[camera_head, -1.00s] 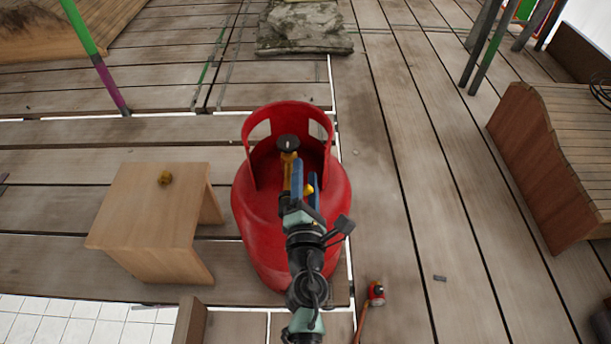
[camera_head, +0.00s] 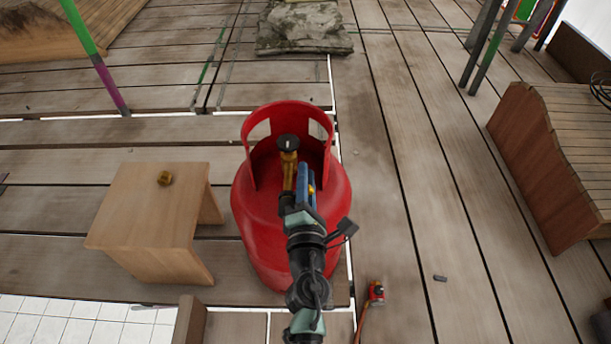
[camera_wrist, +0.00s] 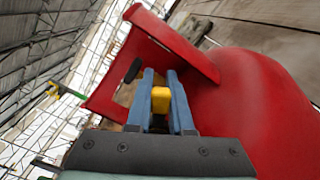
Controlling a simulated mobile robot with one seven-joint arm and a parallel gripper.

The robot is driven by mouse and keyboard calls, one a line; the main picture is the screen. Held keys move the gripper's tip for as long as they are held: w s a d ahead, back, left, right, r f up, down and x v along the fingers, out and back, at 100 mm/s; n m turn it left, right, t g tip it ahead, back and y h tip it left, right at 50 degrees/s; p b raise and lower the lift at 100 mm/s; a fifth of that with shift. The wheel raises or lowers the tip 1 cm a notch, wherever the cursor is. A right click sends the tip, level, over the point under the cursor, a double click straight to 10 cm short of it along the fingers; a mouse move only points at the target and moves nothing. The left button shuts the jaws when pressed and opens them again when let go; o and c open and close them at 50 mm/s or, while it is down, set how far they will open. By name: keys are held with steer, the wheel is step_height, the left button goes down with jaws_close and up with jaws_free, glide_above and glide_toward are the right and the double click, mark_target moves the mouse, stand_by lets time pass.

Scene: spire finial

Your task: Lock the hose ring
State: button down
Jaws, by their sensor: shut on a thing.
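A red gas cylinder (camera_head: 252,235) with a cut-out collar stands upright in the middle of the head view. Inside the collar is a brass-yellow valve (camera_head: 288,172) with a black top (camera_head: 288,142). My gripper (camera_head: 304,170) reaches over the cylinder, its blue fingers just right of the valve. In the wrist view my gripper (camera_wrist: 160,76) is shut on a small yellow piece (camera_wrist: 160,98) between the two fingers. I cannot tell whether this piece is the hose ring or how it joins the valve. The fingers hide part of the valve.
A wooden stool (camera_head: 135,215) on the left carries a small brass piece (camera_head: 164,178). A wooden bench (camera_head: 545,160) stands at right. The collar (camera_head: 325,125) surrounds the valve closely.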

steer(key=m, duration=0.2)
steer(key=f+m+b, duration=0.1)
steer(key=m, duration=0.1)
steer(key=f+m, duration=0.1)
steer(key=shift+d+f+m+b, duration=0.15)
steer(key=shift+d+m+b, duration=0.2)
steer(key=shift+m, duration=0.05)
steer(key=shift+a+f+m+b, duration=0.1)
steer(key=shift+f+m+b, duration=0.25)
steer(key=shift+m, duration=0.75)
steer(key=shift+a+f+m+b, duration=0.1)
steer(key=shift+f+m+b, duration=0.25)
steer(key=shift+m, duration=0.75)
steer(key=c, duration=0.8)
jaws_free()
steer(key=shift+f, duration=0.1)
steer(key=shift+s+f, duration=0.1)
steer(key=shift+s, duration=0.05)
